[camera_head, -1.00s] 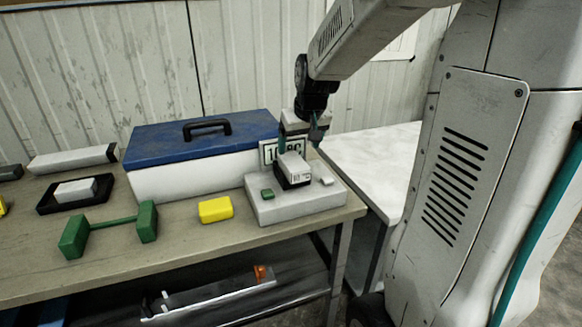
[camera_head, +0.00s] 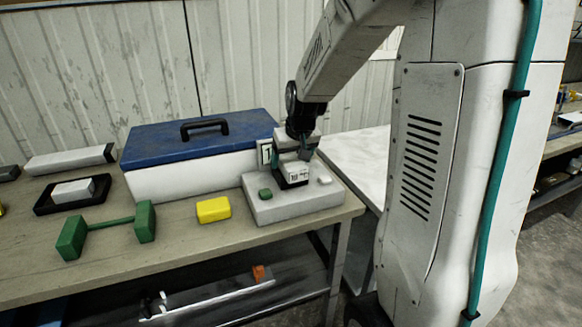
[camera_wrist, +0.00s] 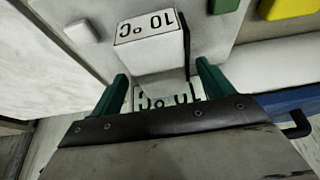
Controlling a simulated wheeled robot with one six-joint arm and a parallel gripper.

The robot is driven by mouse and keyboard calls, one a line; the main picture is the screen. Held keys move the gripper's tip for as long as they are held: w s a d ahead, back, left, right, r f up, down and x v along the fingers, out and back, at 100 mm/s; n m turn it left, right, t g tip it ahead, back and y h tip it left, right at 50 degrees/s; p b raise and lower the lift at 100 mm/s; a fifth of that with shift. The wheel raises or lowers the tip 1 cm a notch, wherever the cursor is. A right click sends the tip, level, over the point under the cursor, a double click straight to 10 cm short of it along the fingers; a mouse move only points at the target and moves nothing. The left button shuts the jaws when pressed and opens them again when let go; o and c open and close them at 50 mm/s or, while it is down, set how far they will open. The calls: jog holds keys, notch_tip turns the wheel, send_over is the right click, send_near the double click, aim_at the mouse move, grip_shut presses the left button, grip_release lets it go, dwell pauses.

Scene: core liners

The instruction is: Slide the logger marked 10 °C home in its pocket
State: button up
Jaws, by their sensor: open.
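The white logger (camera_head: 295,172) marked 10 °C stands on the light grey block (camera_head: 265,208), with black pocket walling around its lower part. In the wrist view the logger (camera_wrist: 150,60) has its 10 °C label upside down, with a dark strip along its right side. My gripper (camera_head: 300,150) is over the logger from above and behind. In the wrist view its green fingers (camera_wrist: 161,72) are spread, one near each side of the logger; contact cannot be told. The 10 °C sign (camera_head: 264,152) stands behind the block, partly hidden by my gripper. How deep the logger sits is unclear.
A green button (camera_head: 265,194) and a small white piece (camera_head: 324,180) are on the block. A yellow block (camera_head: 213,209), a green dumbbell-shaped piece (camera_head: 110,226) and a blue-lidded case (camera_head: 190,150) stand to the left. A white table (camera_head: 355,160) lies to the right.

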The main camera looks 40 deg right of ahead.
jog(key=shift+f, duration=0.15)
dwell(0.3)
jog(key=c, duration=1.2)
